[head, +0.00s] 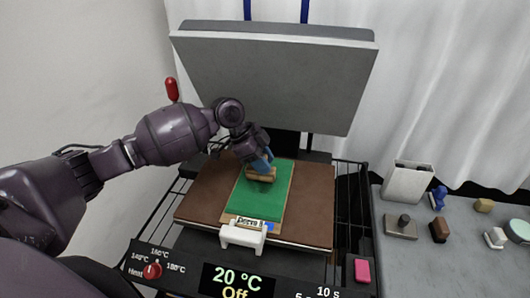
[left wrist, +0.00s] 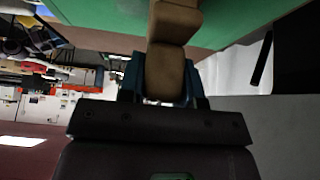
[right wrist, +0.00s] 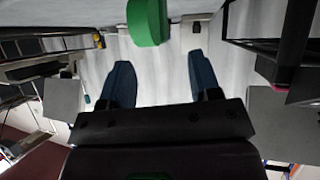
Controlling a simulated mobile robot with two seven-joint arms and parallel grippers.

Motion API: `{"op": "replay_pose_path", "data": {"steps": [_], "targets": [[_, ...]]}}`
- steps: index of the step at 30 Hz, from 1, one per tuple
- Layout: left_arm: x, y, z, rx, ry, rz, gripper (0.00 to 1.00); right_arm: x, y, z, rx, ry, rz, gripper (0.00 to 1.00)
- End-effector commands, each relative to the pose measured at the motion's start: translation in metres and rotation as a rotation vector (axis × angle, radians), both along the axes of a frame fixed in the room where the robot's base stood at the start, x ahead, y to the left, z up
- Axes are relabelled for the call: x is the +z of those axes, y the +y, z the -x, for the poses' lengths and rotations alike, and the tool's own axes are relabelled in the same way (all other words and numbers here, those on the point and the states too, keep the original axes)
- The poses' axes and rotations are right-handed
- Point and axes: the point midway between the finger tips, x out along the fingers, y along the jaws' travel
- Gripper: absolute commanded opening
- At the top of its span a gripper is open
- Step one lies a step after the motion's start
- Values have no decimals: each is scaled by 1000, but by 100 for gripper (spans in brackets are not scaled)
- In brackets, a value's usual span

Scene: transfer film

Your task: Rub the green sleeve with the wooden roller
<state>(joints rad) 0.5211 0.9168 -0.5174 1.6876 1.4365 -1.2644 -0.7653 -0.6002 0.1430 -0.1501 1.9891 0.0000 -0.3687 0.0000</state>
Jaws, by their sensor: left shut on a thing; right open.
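The green sleeve (head: 257,203) lies flat on the brown plate of the press, with a tan border along its edges and a printed label at its near end. My left gripper (head: 265,163) is shut on the wooden roller (head: 262,174) at the sleeve's far end. In the left wrist view the tan roller (left wrist: 165,72) sits between the blue fingertips, with green surface (left wrist: 110,15) behind it. I cannot tell whether the roller touches the sleeve. My right gripper (right wrist: 160,80) shows only in the right wrist view; it is open, its blue fingers apart, with nothing between them.
The grey press lid (head: 275,80) stands raised behind the brown plate (head: 312,205). A white handle (head: 243,235) is at the front, above a control panel reading 20 °C and Off. A grey side table (head: 400,265) at right holds a white container (head: 407,182) and several small items.

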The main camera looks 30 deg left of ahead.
Motion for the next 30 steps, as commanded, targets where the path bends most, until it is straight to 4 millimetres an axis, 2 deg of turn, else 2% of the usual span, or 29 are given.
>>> {"op": "replay_pose_path", "data": {"steps": [3,13,20,30], "targets": [[3,-2,8,0,0,0,3,10,0,0,0,0,0,57],[1,-4,16,0,0,0,3,16,0,0,0,0,0,57],[1,-8,31,0,1,0,3,30,0,1,0,4,0,57],[-3,-13,48,0,1,0,3,34,0,2,0,5,0,57]]}}
